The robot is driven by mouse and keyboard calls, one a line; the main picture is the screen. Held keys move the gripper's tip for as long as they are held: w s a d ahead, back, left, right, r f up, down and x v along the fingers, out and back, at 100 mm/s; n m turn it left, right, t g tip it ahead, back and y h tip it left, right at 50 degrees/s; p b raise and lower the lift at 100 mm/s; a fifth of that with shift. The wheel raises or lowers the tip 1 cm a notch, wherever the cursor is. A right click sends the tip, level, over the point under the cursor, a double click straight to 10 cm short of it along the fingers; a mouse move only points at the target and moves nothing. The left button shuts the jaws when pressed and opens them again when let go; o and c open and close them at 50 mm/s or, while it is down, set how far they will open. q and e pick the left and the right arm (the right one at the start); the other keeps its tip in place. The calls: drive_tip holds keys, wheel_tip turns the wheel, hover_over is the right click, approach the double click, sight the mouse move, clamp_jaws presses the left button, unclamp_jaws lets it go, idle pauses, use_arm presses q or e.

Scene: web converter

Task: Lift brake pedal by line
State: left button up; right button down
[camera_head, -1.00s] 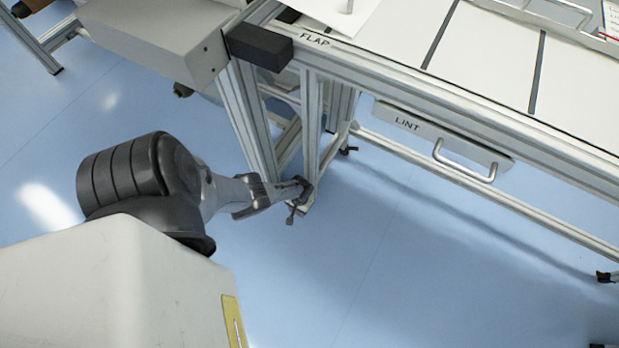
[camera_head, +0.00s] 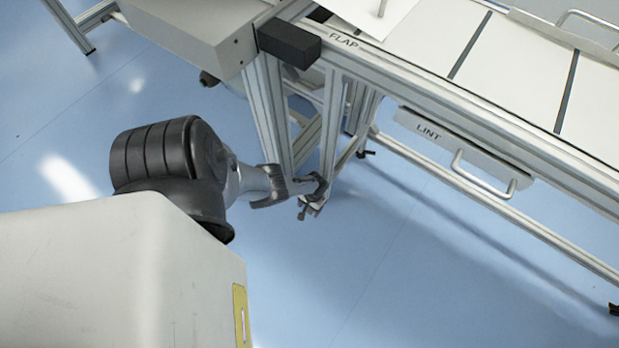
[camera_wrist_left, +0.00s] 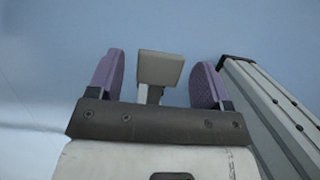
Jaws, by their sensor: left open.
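In the left wrist view, a flat grey pad on a short stem (camera_wrist_left: 160,68), which looks like the brake pedal, shows between the two purple fingertips of my left gripper (camera_wrist_left: 156,82). Gaps show on both sides of the pad, so the fingers look apart from it. I cannot tell whether the pad is level with the fingertips or beyond them. In the head view my left gripper (camera_head: 313,194) is low by the foot of the machine's frame leg, and the pedal cannot be made out there. My right gripper is not in view.
An aluminium frame leg (camera_wrist_left: 268,105) stands close to the right of my left gripper. Above are the FLAP rail (camera_head: 343,42), a black block (camera_head: 289,43) and the LINT drawer (camera_head: 430,140) with its handle. Blue floor (camera_head: 400,290) is clear at the front.

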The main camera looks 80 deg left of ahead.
use_arm(q)
drive_tip(key=shift+r+p, duration=0.55)
drive_tip(key=shift+r, duration=0.05)
wheel_tip(320, 180, up, 4)
drive_tip(key=p, duration=0.3)
drive_tip(key=shift+f+p, duration=0.1)
drive_tip(key=shift+p, duration=0.25)
drive_tip(key=w+d+r+p, duration=0.6)
drive_tip(key=d, duration=0.4)
